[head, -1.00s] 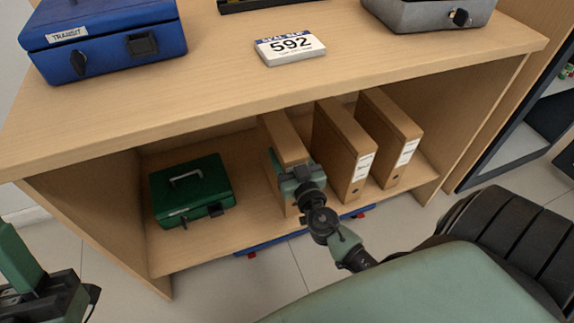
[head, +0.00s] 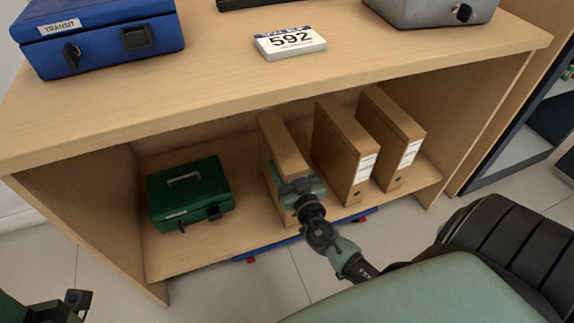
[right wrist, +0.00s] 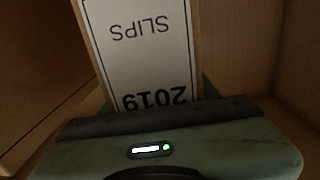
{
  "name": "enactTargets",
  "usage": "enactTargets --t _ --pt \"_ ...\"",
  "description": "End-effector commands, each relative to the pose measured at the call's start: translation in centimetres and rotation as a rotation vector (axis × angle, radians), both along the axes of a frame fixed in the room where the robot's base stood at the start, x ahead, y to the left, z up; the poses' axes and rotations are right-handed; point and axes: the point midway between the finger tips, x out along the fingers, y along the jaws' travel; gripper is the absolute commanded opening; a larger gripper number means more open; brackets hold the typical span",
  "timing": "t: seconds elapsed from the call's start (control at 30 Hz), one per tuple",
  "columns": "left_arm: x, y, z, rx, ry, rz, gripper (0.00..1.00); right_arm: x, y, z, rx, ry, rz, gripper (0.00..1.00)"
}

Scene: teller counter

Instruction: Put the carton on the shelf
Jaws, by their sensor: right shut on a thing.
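The carton (head: 281,143) is a tan upright box file, the leftmost of the files on the lower shelf (head: 255,232) of the wooden counter. My right gripper (head: 298,188) is shut on its front end and hides much of that face. In the right wrist view, the carton's white label (right wrist: 140,50) reads "SLIPS 2019", upside down, just beyond the gripper (right wrist: 160,120). The carton stands on or very near the shelf board; its contact there is hard to see. My left gripper (head: 62,308) shows only partly at the bottom left; its fingers are unclear.
Two similar cartons (head: 343,150) (head: 397,135) stand to the right. A green cash box (head: 190,192) sits left on the shelf, with a gap before the carton. The counter top (head: 200,95) overhangs the shelf. A blue item (head: 270,247) lies low beneath the shelf edge.

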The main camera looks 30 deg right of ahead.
Motion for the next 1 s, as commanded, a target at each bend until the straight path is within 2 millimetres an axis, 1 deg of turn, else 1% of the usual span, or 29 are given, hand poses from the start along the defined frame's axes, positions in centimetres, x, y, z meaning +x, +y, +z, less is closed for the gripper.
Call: enactTargets --t 0.07,0.1,0.13,0.17,0.43,0.53,0.57,0.67,0.9,1.0 --pt "0.0 0.0 -0.5 0.0 0.001 0.0 0.36 0.1 0.0 0.0 -0.001 -0.007 -0.001 0.0" --pt "0.1 0.0 -0.2 0.001 0.001 0.0 0.36 0.0 0.0 -0.2 0.001 0.0 0.0 0.71" --pt "0.1 0.0 -0.2 0.001 0.001 0.0 0.36 0.0 0.0 -0.1 0.001 0.0 0.0 0.79" --pt "0.1 0.0 -0.2 0.001 0.001 0.0 0.36 0.0 0.0 -0.1 0.001 0.0 0.0 0.82" --pt "0.1 0.0 -0.2 0.001 0.001 0.0 0.36 0.0 0.0 -0.1 0.001 0.0 0.0 0.82" --pt "0.1 0.0 0.3 0.001 0.0 0.0 0.36 0.0 0.0 0.2 0.0 0.001 0.0 0.82" --pt "0.0 0.0 0.1 0.001 0.0 0.0 0.36 -0.3 0.1 0.0 -0.001 0.002 0.0 0.82" --pt "0.0 0.0 -0.2 0.0 -0.002 0.0 0.36 -1.8 0.4 -0.2 0.0 0.003 0.001 0.82" --pt "0.0 0.0 -1.1 0.0 -0.002 0.0 0.36 -6.9 1.7 -0.3 0.0 0.003 0.002 0.82" --pt "0.0 0.0 -1.3 0.0 -0.002 0.0 0.36 -8.8 2.1 -0.2 0.0 0.003 0.002 0.82"
